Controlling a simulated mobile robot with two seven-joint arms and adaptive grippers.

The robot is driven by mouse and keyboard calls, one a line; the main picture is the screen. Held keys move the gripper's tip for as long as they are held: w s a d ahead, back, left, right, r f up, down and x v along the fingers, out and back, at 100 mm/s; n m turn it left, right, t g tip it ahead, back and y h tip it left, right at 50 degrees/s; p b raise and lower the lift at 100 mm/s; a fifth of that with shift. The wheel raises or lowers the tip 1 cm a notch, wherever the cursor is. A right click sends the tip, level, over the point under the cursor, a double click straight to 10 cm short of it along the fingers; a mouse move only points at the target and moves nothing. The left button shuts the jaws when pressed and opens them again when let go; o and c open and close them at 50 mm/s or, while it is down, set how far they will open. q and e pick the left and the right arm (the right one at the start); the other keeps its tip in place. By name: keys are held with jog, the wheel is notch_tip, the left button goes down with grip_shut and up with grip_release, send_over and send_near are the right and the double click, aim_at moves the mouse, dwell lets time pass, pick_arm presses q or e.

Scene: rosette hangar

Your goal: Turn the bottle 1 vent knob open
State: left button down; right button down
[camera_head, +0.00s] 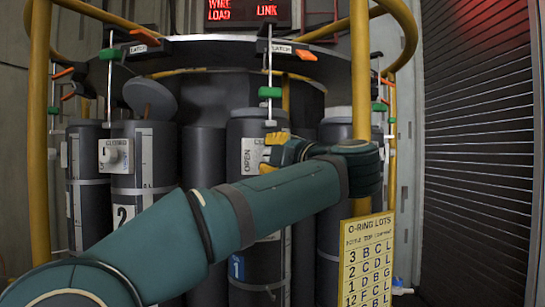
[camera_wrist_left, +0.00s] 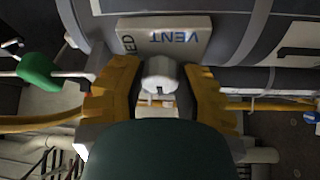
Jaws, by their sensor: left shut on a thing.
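Bottle 1 (camera_head: 262,260) is a dark grey cylinder with a blue 1 label, in the middle of the head view behind my left arm. Its white vent plate (camera_head: 249,156) reads OPEN along its left part. My left gripper (camera_head: 272,152) reaches its upper front with yellow fingers. In the left wrist view, the white vent knob (camera_wrist_left: 161,76) sits between the two yellow fingers of my left gripper (camera_wrist_left: 158,92), which is shut on it. The plate (camera_wrist_left: 165,38) behind it shows VENT and the letters ED. The knob's exact angle is hard to tell. My right gripper is not in view.
Bottle 2 (camera_head: 125,190) stands at the left with its own white knob (camera_head: 115,152). Yellow posts (camera_head: 361,80) and a dark latch ring (camera_head: 220,52) surround the bottles. A yellow O-ring lots board (camera_head: 366,262) stands at lower right. A green-handled rod (camera_wrist_left: 40,72) lies close beside my left gripper.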

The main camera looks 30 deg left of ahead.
pick_arm(q)
jog(key=shift+a+r, duration=0.1)
jog(key=c, duration=0.6)
grip_release()
jog(key=v, duration=1.2)
jog(key=shift+s, duration=0.1)
